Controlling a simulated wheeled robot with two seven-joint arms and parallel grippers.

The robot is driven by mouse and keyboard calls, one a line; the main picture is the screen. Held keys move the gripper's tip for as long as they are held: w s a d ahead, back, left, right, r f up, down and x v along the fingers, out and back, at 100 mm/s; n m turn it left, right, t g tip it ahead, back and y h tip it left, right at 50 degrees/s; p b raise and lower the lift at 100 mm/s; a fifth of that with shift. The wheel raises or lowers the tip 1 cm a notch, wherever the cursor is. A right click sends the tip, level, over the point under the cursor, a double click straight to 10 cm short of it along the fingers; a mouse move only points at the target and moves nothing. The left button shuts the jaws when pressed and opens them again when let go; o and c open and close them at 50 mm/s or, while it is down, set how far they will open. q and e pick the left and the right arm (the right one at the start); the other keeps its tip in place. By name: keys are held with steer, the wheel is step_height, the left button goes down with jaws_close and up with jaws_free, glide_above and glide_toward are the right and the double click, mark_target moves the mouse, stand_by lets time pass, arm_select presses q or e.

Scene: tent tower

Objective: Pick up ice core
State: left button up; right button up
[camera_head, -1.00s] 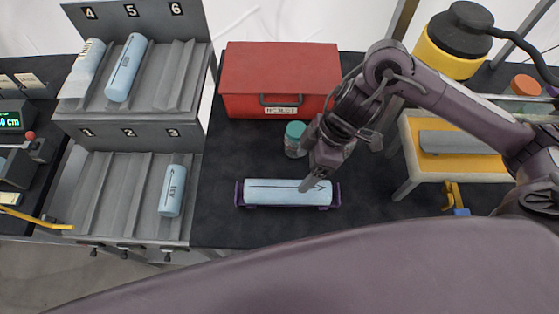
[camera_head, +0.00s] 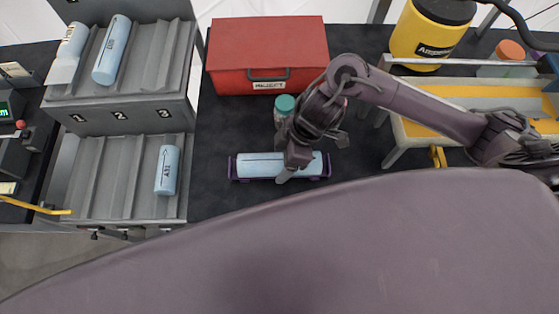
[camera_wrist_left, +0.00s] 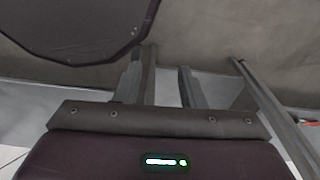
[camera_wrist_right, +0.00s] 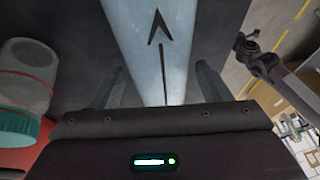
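A pale blue ice core (camera_head: 255,164) with a dark line along it lies level in a purple cradle (camera_head: 233,168) on the dark bench. My right gripper (camera_head: 291,172) is over the right half of this core, pointing down. In the right wrist view, my right gripper's (camera_wrist_right: 163,85) fingers are apart, one on each side of the core (camera_wrist_right: 150,45), which shows a dark arrow. I cannot tell whether they touch it. My left gripper (camera_wrist_left: 163,78) is open and empty in its wrist view, over grey floor; it is not seen in the head view.
A grey numbered rack (camera_head: 120,118) at left holds other cores, one (camera_head: 167,170) in slot 3. A red case (camera_head: 265,55) and a teal-lidded jar (camera_head: 284,107) stand behind the cradle. A yellow-topped stand (camera_head: 420,130) is at right. My own body hides the foreground.

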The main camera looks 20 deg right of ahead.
steer(key=c, duration=1.2)
steer(key=shift+r, duration=0.1)
